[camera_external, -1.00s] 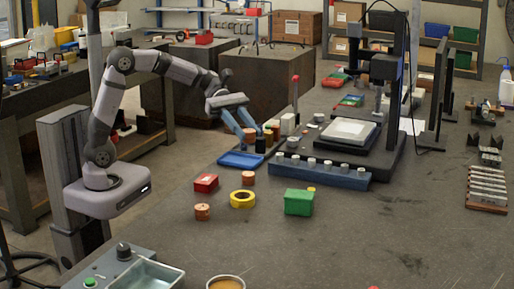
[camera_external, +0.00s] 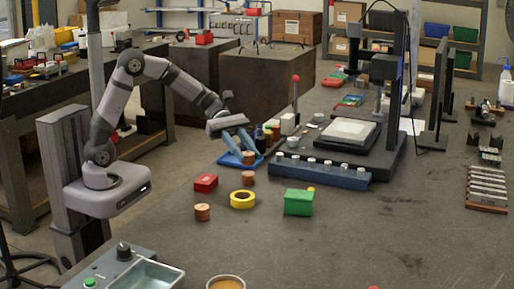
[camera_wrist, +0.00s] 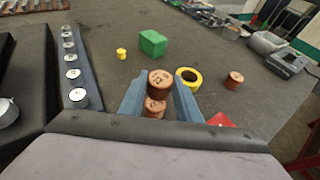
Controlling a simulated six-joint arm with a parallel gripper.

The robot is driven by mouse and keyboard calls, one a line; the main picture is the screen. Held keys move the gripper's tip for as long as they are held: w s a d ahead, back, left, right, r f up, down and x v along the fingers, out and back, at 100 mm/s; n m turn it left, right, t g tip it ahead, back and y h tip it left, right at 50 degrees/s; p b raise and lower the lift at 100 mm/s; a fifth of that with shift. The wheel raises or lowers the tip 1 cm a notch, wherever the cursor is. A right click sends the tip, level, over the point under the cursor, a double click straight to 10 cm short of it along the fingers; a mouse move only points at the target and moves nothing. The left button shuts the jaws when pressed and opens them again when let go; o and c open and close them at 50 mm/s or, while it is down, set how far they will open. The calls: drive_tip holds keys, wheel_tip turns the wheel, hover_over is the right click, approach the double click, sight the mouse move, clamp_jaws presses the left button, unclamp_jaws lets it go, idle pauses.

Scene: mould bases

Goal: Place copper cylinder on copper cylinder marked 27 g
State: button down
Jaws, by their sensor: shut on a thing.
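My gripper (camera_external: 249,157) is shut on a copper cylinder (camera_external: 249,158), one blue finger on each side. In the wrist view this held copper cylinder (camera_wrist: 160,80) shows dark marks on its top that I cannot read surely. A second copper cylinder (camera_external: 248,178) stands upright on the table just below the held one, with a small gap in the external view. In the wrist view this lower cylinder (camera_wrist: 155,107) is partly covered by the held one; its mark is not readable. A third copper cylinder (camera_external: 202,212) stands apart at the front left.
A yellow ring (camera_external: 242,199), a red box (camera_external: 205,183) and a green box (camera_external: 298,202) stand around the lower cylinder. A blue tray (camera_external: 229,162) lies behind it. A blue bar with several pale weights (camera_external: 330,174) is on the right. The front table is mostly clear.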

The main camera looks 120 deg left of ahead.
sight(246, 162)
drive_tip(key=shift+f, duration=1.4)
drive_tip(key=shift+f, duration=0.15)
drive_tip(key=c, duration=1.3)
unclamp_jaws()
drive_tip(key=b+v, duration=0.1)
drive_tip(key=v, duration=1.1)
